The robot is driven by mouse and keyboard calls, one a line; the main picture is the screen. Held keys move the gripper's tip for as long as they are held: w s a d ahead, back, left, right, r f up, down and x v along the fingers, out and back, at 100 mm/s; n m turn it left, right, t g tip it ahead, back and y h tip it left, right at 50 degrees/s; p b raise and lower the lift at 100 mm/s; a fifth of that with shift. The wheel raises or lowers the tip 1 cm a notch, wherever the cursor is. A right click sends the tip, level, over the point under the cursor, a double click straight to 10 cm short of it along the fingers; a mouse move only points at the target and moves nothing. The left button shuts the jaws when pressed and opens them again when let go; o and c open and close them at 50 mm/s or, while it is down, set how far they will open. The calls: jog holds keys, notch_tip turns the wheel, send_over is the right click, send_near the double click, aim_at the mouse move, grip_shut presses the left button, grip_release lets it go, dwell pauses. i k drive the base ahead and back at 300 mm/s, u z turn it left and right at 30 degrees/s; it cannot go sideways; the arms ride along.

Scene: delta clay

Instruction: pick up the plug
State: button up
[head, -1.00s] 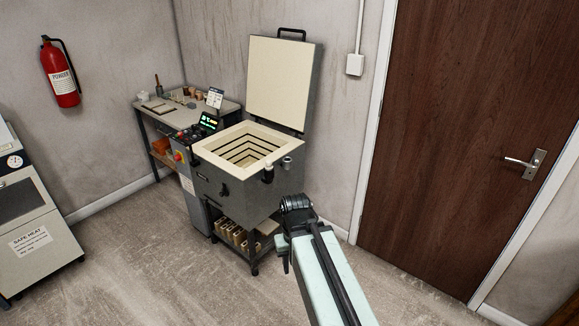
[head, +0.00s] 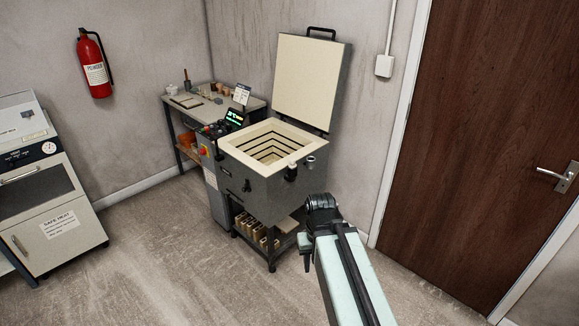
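I cannot pick out the plug for certain. A small dark fitting with a pale top (head: 291,172) sits at the front right of the open kiln (head: 262,190), and a short grey round port (head: 310,162) stands beside it at the right corner. Either is too small to identify. My arm reaches up from the bottom of the picture to a black joint in front of the kiln's lower right side. The fingers of my gripper do not show, so I cannot see what they hold.
The kiln lid (head: 309,82) stands raised against the wall. A workbench (head: 217,108) with small items is behind left. A grey cabinet (head: 50,190) stands far left, and a wooden door (head: 487,130) is at right. The floor (head: 165,250) at front left is clear.

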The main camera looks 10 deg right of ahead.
aim_at(292, 164)
jog(key=z, duration=0.4)
jog(key=k, duration=1.25)
jog(key=z, duration=0.25)
jog(key=i, duration=1.95)
jog(key=u, duration=1.35)
jog(key=i, duration=1.55)
jog(key=u, duration=0.8)
jog(key=i, duration=0.2)
jog(key=u, duration=0.65)
jog(key=k, duration=0.8)
jog(key=u, duration=0.15)
jog(key=i, duration=0.7)
jog(key=z, duration=0.05)
